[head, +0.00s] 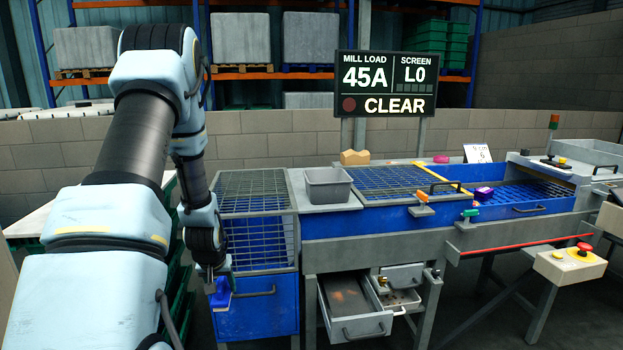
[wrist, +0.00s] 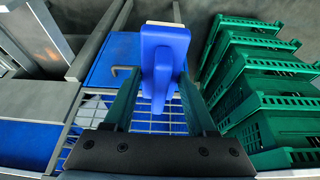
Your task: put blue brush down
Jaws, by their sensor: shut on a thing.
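The blue brush (wrist: 164,60) is between the green fingers of my gripper (wrist: 155,85) in the wrist view. My gripper is shut on it, and pale bristles show at its far edge. In the head view the brush (head: 221,293) hangs below my gripper (head: 214,272), in front of the blue cabinet with the mesh cage. Whether the brush touches the cabinet cannot be told. Part of my gripper is hidden by its own wrist in the head view.
The blue cabinet (head: 262,312) has a grey handle and a wire cage (head: 256,190) above. Stacked green crates (wrist: 262,75) stand close on the right in the wrist view. A grey bin (head: 328,186) sits on the bench, and an open drawer (head: 356,325) juts out below.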

